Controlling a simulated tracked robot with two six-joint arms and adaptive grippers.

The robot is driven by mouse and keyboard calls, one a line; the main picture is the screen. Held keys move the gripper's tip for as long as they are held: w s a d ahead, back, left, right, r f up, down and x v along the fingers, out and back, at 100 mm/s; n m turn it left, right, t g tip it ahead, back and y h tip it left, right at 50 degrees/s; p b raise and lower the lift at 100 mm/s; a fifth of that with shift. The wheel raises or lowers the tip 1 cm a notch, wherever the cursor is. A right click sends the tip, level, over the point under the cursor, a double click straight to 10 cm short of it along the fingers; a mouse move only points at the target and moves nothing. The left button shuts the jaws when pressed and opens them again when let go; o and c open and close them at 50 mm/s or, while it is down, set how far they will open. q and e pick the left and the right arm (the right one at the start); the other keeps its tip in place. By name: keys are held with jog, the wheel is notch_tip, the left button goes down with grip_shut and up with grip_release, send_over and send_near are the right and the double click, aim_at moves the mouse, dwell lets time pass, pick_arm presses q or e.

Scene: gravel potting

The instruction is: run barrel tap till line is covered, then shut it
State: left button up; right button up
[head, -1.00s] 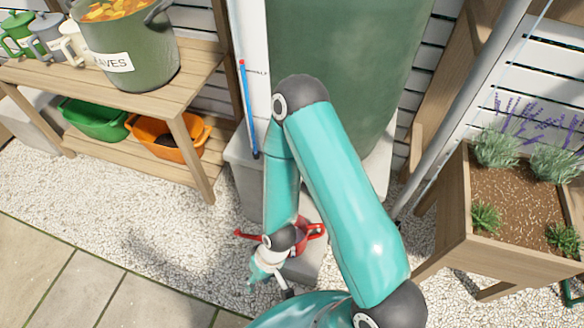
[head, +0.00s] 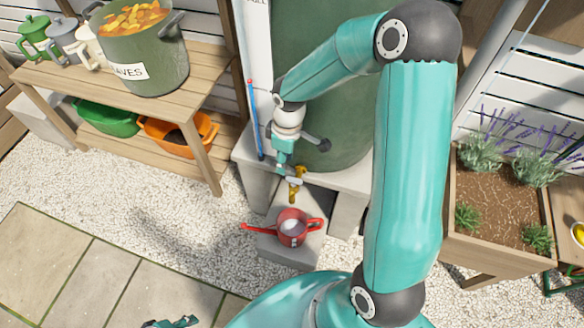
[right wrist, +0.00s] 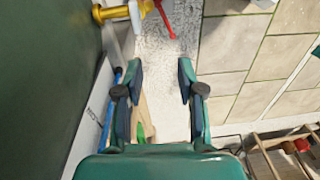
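The brass tap (head: 297,184) sticks out low on the front of the green barrel (head: 315,70). Below it a red pot (head: 292,240) with a long handle stands on a grey block; its inside looks pale grey. I cannot make out a line in it, and I see no stream from the tap. My right gripper (head: 283,168) is close beside the tap, on its left. In the right wrist view its fingers (right wrist: 160,85) are spread with nothing between them, and the tap (right wrist: 112,12) is at the upper left. Part of my left gripper (head: 170,322) shows at the bottom edge.
A wooden bench (head: 185,105) at left carries a large green pot (head: 145,60) of leaves and several cans, with green and orange tubs below. A blue rod (head: 255,120) with a red tip stands beside the barrel. A wooden planter (head: 465,245) is at right. Gravel lies in front.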

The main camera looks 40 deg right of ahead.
aim_at(295, 179)
jog(key=d+r+h, duration=0.1)
jog(key=d+r, duration=0.2)
jog(key=r, duration=0.1)
jog(key=f, duration=0.5)
jog(key=f+b, duration=0.1)
jog(key=f, duration=0.5)
jog(key=f+b, duration=0.1)
jog(key=f, duration=0.4)
jog(key=shift+s+d+f, duration=0.2)
jog(key=shift+d+f, duration=0.05)
jog(key=shift+f, duration=0.1)
pick_arm(q)
jog(key=shift+f, duration=0.7)
